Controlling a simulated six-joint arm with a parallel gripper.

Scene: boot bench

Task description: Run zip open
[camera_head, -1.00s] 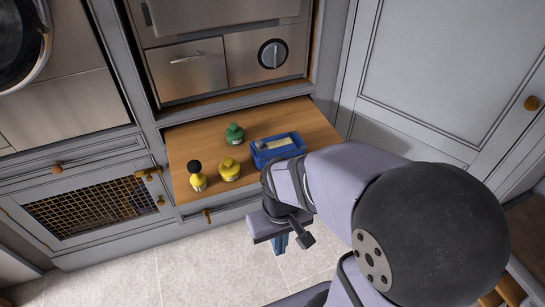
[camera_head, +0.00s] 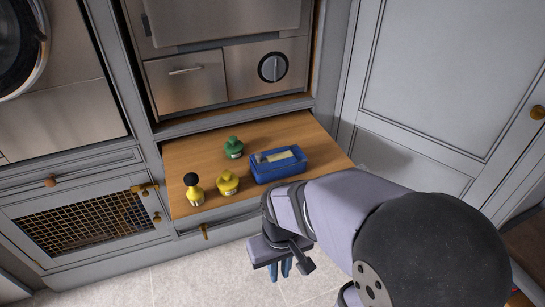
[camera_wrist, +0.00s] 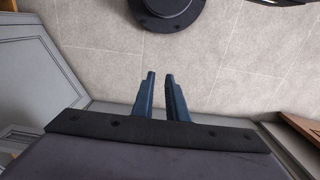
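No zip and no boot can be made out in either view. My gripper (camera_head: 280,270) hangs in front of the wooden pull-out shelf, pointing down over the pale floor. In the wrist view its two blue fingers (camera_wrist: 160,76) stand slightly apart, with bare floor tiles showing between them. Nothing is held.

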